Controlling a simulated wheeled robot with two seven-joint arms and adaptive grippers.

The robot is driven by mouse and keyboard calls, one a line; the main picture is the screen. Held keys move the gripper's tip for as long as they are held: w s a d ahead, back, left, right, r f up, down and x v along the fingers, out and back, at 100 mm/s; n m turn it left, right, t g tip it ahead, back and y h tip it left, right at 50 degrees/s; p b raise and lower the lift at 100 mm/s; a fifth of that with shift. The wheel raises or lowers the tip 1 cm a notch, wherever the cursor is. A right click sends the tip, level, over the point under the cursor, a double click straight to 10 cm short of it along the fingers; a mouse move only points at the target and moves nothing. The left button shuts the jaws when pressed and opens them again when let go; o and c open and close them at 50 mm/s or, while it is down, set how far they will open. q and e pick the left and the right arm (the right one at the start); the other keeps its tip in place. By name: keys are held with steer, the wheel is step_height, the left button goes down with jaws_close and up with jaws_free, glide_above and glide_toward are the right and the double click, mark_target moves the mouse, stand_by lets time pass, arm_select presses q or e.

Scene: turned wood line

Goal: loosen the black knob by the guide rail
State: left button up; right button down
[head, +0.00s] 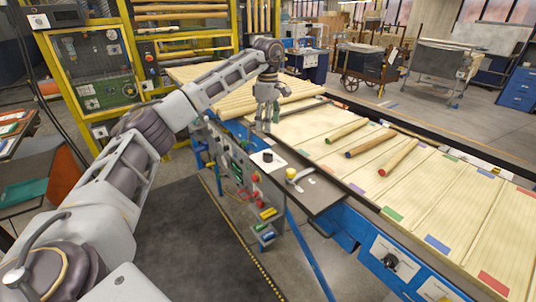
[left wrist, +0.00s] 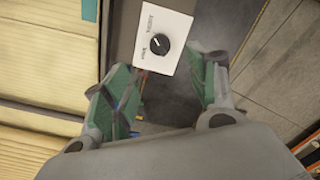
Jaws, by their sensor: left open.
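A black knob (head: 267,156) sits on a small white plate at the near-left edge of the line. In the left wrist view the black knob (left wrist: 159,43), with a white pointer line, is on a white plate with print too small to read. My left gripper (head: 265,127) points down, behind and above that plate in the head view. Its green-padded fingers (left wrist: 162,75) are open and empty, and the knob shows beyond and between the tips, apart from them. A second black knob (head: 390,261) is on the blue front panel. I cannot tell which piece is the guide rail.
A yellow knob (head: 291,173) with a metal lever stands right of the plate. Red and yellow controls (head: 267,213) line the side panel below. Turned wood pieces (head: 362,147) lie on the slatted bed. A dark floor mat (head: 190,240) lies clear in front.

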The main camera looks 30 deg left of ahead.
arm_select(q)
steer(key=f, duration=0.1)
glide_above(268, 153)
step_height(268, 153, down, 7)
steer(key=shift+w+a+r, duration=0.1)
steer(key=shift+r, duration=0.1)
step_height(268, 153, down, 4)
steer(key=shift+f+p, duration=0.1)
steer(key=shift+p, duration=0.2)
steer(key=shift+f, duration=0.85)
arm_select(e)
steer(key=shift+s+a+r, duration=0.3)
steer(key=shift+s+a, duration=0.1)
steer(key=shift+a, duration=0.2)
steer(key=shift+w, duration=0.1)
arm_select(q)
steer(key=c, duration=1)
steer(key=shift+c, duration=0.2)
arm_select(e)
steer(key=shift+w+a, duration=0.1)
steer(key=shift+w, duration=0.7)
